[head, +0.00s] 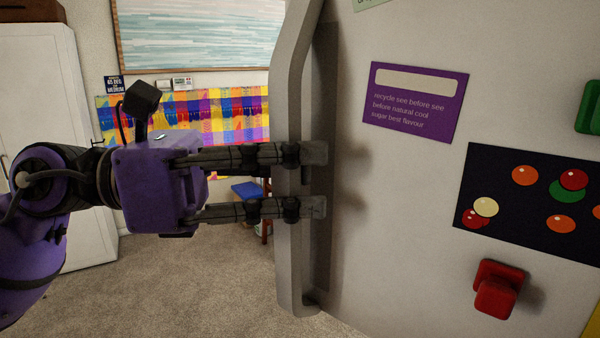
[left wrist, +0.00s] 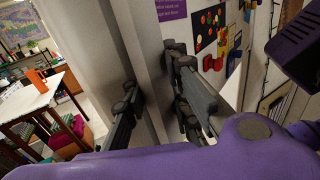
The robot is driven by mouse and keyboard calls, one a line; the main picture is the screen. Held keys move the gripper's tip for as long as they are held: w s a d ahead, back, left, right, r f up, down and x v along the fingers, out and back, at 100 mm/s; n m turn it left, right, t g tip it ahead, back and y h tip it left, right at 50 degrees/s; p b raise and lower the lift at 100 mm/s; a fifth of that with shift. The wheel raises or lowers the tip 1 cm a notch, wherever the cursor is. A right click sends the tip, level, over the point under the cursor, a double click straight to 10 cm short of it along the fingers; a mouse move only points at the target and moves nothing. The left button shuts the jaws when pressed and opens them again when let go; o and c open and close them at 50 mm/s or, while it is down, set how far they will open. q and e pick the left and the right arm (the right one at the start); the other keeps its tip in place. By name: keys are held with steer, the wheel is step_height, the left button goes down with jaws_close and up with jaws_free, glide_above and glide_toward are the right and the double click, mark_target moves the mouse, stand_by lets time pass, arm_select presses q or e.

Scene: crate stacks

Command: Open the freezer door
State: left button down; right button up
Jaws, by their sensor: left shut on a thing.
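The freezer door (head: 400,200) is a large pale grey panel filling the right half of the head view. Its long vertical grey handle (head: 289,90) runs along the panel's left side. My left gripper (head: 316,180) comes in level from the left and is shut on the handle's middle, its fingertips reaching past the bar towards the panel. In the left wrist view the dark fingers (left wrist: 155,100) lie on both sides of the pale handle (left wrist: 138,45). The door's edges are mostly out of view, so I cannot tell whether it stands ajar. My right gripper is not seen.
The door carries a purple label (head: 417,101), a dark dotted picture (head: 525,200) and a red magnet (head: 498,289). A white cabinet (head: 45,130) stands behind my left arm. Carpet (head: 190,285) is clear left of the door. A table (left wrist: 32,98) shows in the left wrist view.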

arm_select(q)
steer(key=c, duration=2.1)
jaws_free()
steer(key=shift+w+a+r, duration=0.2)
steer(key=shift+w+r, duration=0.05)
steer(key=shift+w, duration=0.05)
steer(key=o, duration=0.6)
steer(key=shift+w+a+f, duration=0.1)
steer(key=shift+a, duration=0.1)
steer(key=shift+f, duration=0.15)
steer(key=shift+a, duration=0.1)
steer(key=a, duration=0.8)
steer(key=s+a, duration=0.1)
steer(key=a, duration=0.2)
steer(key=shift+s+a, duration=0.1)
steer(key=shift+a, duration=0.3)
